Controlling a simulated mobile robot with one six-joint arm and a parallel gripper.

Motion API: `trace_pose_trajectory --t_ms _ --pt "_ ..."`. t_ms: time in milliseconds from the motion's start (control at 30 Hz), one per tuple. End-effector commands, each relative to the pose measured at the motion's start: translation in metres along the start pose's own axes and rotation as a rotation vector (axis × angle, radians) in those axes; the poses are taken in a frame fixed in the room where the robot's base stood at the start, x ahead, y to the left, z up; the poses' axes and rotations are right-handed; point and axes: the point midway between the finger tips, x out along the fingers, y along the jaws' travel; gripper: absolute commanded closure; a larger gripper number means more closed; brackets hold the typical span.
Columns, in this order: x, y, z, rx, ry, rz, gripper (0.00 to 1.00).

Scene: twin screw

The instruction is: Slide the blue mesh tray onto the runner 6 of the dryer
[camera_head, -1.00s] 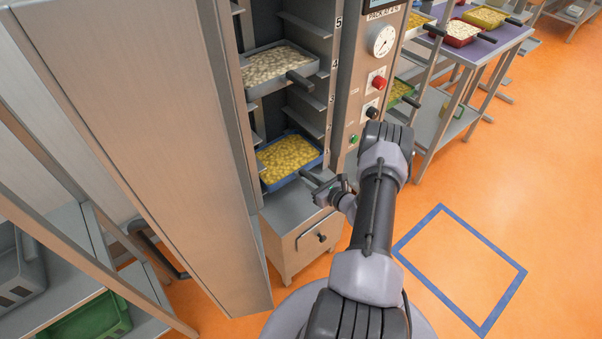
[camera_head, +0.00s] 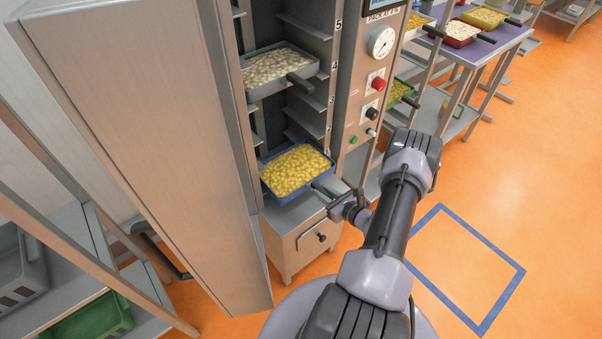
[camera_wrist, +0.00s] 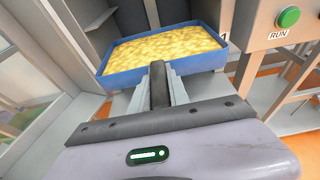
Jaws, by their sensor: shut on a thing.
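The blue tray (camera_head: 303,188) holds yellow pieces and sits low in the open dryer (camera_head: 343,105), its front part sticking out of the opening. In the wrist view the tray (camera_wrist: 205,62) lies straight ahead, looking about level. My gripper (camera_head: 328,188) is at the tray's front and is shut on its dark handle (camera_wrist: 158,88). In the wrist view a finger stands on each side of that handle. Labels 5 and 4 show on the dryer's frame, with smaller ones below; a 1 shows beside the tray in the wrist view. I see no runner 6 label.
A grey tray (camera_head: 252,92) of pale pieces with a protruding handle sits near label 4, above the blue tray. The dryer's open door (camera_head: 150,140) stands on the left. A control panel (camera_head: 378,85) is on the right. Orange floor is clear at the right.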

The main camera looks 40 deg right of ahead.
Motion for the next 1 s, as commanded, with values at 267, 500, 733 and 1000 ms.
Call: trace_pose_trajectory --t_ms 267,500,733,1000 --pt "-0.043 -0.001 -0.012 0.003 -0.001 -0.004 1.0" --pt "-0.079 -0.001 -0.024 0.002 -0.001 -0.004 1.0" --pt "-0.098 0.0 -0.03 0.002 -0.002 -0.002 1.0" --pt "-0.098 0.0 -0.03 0.001 -0.001 -0.001 1.0"
